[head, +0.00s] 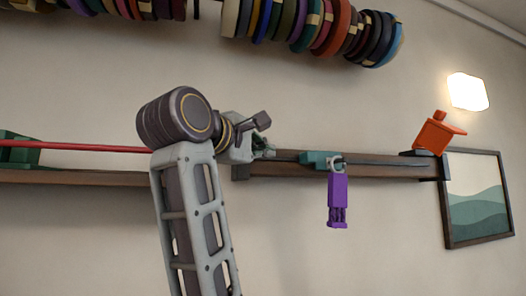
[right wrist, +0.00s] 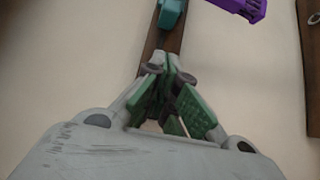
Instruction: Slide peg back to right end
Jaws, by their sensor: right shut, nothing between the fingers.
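A teal piece (head: 316,159), which looks like the peg, sits on the dark wooden rail (head: 385,170) right of my arm. A purple hanging piece (head: 338,200) hangs below it from a grey ring. My right gripper (head: 266,152) is at the rail, left of the teal piece and apart from it. In the right wrist view its green-padded fingers (right wrist: 168,82) are shut and empty over the rail. The teal piece (right wrist: 172,14) and purple piece (right wrist: 242,8) show at the top there. My left gripper is out of view.
A red cord (head: 80,147) runs from a green block (head: 20,150) at the left to behind my right arm. An orange piece (head: 436,133) stands at the rail's right end, near a framed picture (head: 476,200). Coloured spools (head: 310,25) hang above.

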